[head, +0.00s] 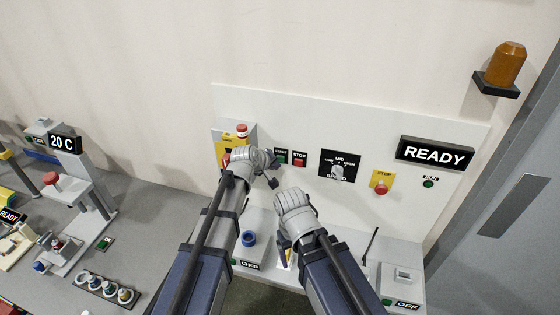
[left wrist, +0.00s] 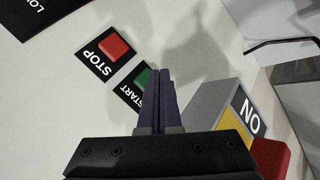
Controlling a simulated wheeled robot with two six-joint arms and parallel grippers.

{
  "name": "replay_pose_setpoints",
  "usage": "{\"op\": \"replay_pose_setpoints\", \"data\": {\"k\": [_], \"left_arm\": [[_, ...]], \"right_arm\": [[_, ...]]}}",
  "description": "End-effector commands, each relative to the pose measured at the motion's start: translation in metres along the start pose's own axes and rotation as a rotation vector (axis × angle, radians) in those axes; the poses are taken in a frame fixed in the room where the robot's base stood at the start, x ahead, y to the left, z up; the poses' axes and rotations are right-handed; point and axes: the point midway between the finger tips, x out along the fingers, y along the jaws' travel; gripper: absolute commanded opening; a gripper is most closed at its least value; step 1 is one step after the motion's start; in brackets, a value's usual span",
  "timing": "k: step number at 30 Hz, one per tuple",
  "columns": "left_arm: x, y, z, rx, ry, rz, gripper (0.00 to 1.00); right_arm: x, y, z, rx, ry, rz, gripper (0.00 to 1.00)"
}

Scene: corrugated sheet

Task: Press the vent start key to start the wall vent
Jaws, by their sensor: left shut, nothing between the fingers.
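The green START key (head: 281,155) sits on the white wall panel, just left of the red STOP key (head: 299,158). In the left wrist view the START key (left wrist: 143,77) is partly hidden behind my fingers, with its black label beside it and the red STOP key (left wrist: 114,46) up and left. My left gripper (head: 274,183) is shut and empty, its tips close to the START key; whether they touch it I cannot tell. I cannot make out the wall vent.
A yellow switch box (head: 220,143) with red parts is left of the START key; its ON plate (left wrist: 249,115) shows in the wrist view. A speed dial (head: 338,172), yellow stop button (head: 381,182), RUN button (head: 429,183) and READY display (head: 434,153) are to the right.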

Motion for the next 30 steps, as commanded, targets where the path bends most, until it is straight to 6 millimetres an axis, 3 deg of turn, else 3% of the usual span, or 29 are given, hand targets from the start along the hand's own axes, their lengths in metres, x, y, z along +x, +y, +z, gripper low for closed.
{"op": "replay_pose_setpoints", "data": {"k": [30], "left_arm": [[0.0072, 0.0055, -0.0054, 0.0, 0.0, 0.0, 0.0]], "right_arm": [[-0.0002, 0.0, 0.0, 0.0, 0.0, 0.0, 0.81]]}}
